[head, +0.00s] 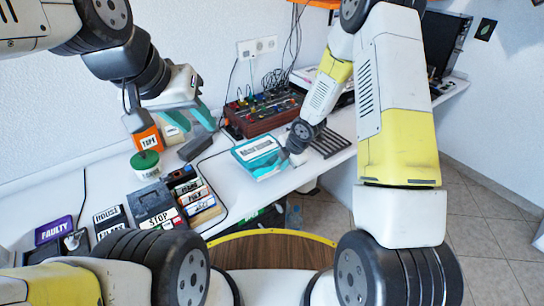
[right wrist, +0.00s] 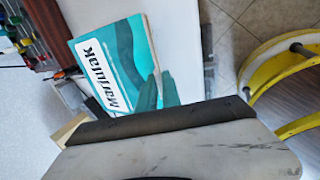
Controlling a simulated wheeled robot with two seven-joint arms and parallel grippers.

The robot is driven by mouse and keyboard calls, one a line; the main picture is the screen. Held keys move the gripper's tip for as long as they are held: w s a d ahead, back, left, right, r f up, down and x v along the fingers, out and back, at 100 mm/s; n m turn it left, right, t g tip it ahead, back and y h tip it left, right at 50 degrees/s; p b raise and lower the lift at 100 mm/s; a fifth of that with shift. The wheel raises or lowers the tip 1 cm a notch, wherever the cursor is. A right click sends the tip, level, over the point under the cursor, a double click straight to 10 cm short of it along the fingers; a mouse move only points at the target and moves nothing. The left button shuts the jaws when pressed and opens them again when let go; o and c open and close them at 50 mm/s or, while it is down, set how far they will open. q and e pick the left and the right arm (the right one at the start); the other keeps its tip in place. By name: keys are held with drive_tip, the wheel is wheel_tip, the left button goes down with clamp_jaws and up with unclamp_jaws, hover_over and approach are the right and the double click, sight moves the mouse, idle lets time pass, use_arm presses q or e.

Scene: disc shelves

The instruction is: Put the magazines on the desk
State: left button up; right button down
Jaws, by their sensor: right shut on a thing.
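A teal and white magazine (head: 258,158) is at the middle of the white desk, by its front edge. In the right wrist view the magazine (right wrist: 108,60) shows its cover with a white title label. I cannot tell whether the magazine touches the desk (head: 222,163).
A red-brown mixer box (head: 264,112) with knobs stands behind the magazine, and a dark slatted rack (head: 332,142) lies to its right. Labelled discs and boxes (head: 155,205) crowd the desk's left part. A round wooden stool top with yellow rim (head: 270,252) is below the front edge.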

sight(272, 172)
drive_tip(key=a, duration=0.4)
drive_tip(key=shift+s+a+f, duration=0.1)
drive_tip(key=shift+s+f, duration=0.1)
drive_tip(key=shift+f, duration=1.7)
drive_tip(key=c, duration=1.5)
unclamp_jaws()
drive_tip(key=shift+f, duration=0.1)
